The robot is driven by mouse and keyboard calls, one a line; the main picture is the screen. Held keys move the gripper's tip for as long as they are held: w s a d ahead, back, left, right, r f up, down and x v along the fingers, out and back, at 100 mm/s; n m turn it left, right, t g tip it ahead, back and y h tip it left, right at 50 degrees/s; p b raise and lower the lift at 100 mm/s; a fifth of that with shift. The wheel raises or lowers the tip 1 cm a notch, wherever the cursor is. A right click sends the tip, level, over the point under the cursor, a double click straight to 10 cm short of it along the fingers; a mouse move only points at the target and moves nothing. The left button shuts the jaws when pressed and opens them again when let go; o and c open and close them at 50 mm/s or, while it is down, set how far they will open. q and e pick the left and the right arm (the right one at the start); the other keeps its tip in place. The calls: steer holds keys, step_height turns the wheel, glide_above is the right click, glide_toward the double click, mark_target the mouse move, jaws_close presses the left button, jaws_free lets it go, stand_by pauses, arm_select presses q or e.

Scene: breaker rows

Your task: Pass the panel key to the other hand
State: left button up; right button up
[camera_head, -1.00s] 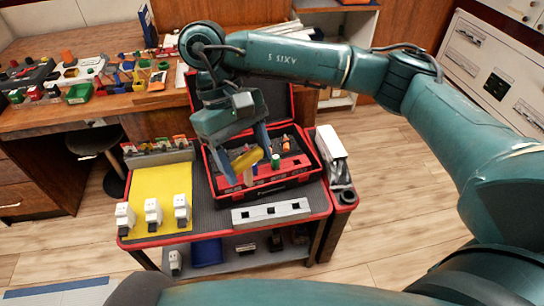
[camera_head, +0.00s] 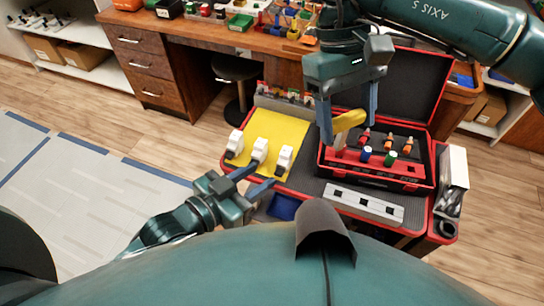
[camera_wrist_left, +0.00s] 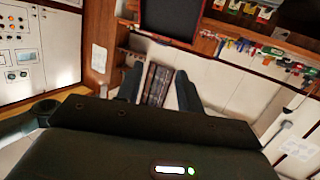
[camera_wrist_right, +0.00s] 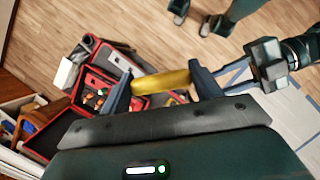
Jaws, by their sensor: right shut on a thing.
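The panel key (camera_head: 349,120) has a yellow handle and a paler part hanging under it. My right gripper (camera_head: 350,125) is shut on the handle, in front of the open red case. In the right wrist view the yellow handle (camera_wrist_right: 162,82) spans between both fingers. My left gripper (camera_head: 267,173) is low and left of the key, clearly apart from it, its fingers open and empty. It also shows at the right of the right wrist view (camera_wrist_right: 230,74). In the left wrist view nothing is between its fingers (camera_wrist_left: 158,84).
The red case (camera_head: 425,177) holds several small coloured pieces on the cart. A yellow mat (camera_head: 284,128) with white breakers (camera_head: 260,150) lies close by my left fingers. A grey strip with slots (camera_head: 352,211) is at the cart's front. Floor at left is clear.

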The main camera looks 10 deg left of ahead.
mark_target(339, 141)
arm_select(q)
steer(key=s+d+r+m+g+h, duration=0.2)
steer(key=r+m+h, duration=0.1)
steer(key=r, duration=0.3)
steer(key=s+d+r+m+g+h, duration=0.1)
steer(key=s+d+r+m+h, duration=0.15)
steer(key=r, duration=0.25)
steer(key=shift+n, duration=0.25)
steer(key=x, duration=0.8)
steer(key=w+x, duration=0.1)
steer(key=x, duration=0.2)
steer(key=shift+w+r, duration=0.1)
steer(key=shift+w, duration=0.15)
jaws_close()
arm_select(e)
steer(key=o, duration=1.1)
